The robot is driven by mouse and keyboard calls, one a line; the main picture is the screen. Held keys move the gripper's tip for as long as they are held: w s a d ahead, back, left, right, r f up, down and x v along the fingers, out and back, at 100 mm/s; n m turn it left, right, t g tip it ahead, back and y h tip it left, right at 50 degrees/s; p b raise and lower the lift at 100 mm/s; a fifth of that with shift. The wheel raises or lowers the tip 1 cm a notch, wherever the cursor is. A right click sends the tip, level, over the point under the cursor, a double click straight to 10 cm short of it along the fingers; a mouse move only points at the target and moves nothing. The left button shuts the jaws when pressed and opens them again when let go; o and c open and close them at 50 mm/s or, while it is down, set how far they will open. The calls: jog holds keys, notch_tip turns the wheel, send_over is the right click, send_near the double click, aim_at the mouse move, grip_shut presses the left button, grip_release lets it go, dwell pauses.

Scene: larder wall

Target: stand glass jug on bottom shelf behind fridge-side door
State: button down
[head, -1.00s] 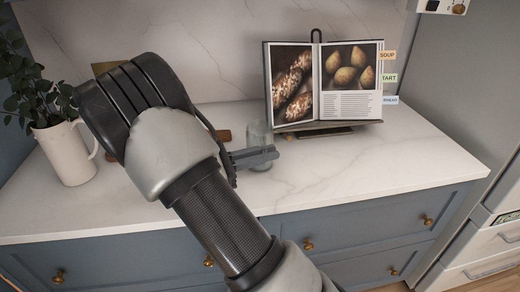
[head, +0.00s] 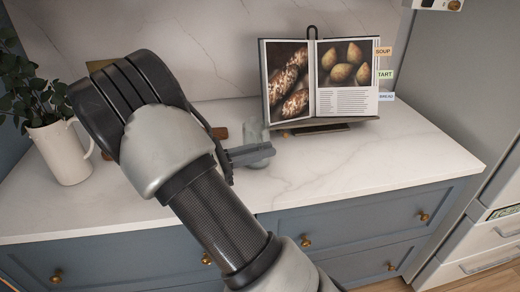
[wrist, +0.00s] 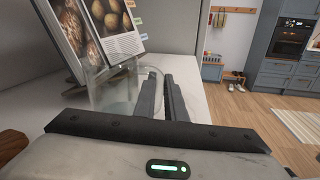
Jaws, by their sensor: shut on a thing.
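The clear glass jug (head: 254,131) is on the white marble counter, in front of the cookbook stand. My gripper (head: 262,152) reaches it from the left, and its dark fingers cross the jug's lower half. In the wrist view the see-through jug (wrist: 110,92) is left of the fingers. My gripper (wrist: 164,82) is shut there on what looks like the jug's handle side. The jug looks upright. I cannot tell whether its base touches the counter. The bottom shelf and the fridge-side door are not identifiable in these views.
An open cookbook (head: 342,78) on a stand is close behind the jug. A white pitcher with leaves (head: 62,152) stands at the left. The counter's right part (head: 410,155) is clear. A tall grey appliance (head: 455,85) borders it on the right. Blue drawers are below.

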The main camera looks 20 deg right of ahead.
jog(key=shift+r, duration=0.15)
notch_tip(320, 180, up, 28)
jog(key=p, duration=0.6)
jog(key=shift+f, duration=0.2)
dwell(0.5)
jog(key=w+a+f+n+t+p, duration=0.4)
jog(key=a+f+t+p, duration=0.2)
jog(key=f, duration=0.1)
jog(key=s+a+f+n+t+y+p, duration=0.1)
jog(key=a+f+n+t+y+p, duration=0.1)
jog(key=f+n+t+y, duration=0.2)
jog(key=s+a+f+n+t+y+p, duration=0.1)
jog(key=f+n+t+y+p, duration=0.2)
jog(key=f, duration=0.7)
jog(key=shift+s+a+n+t+y+p, duration=0.3)
jog(key=shift+n+t+y, duration=0.3)
jog(key=shift+t+y, duration=0.75)
jog(key=shift+h, duration=0.25)
jog(key=shift+w, duration=0.1)
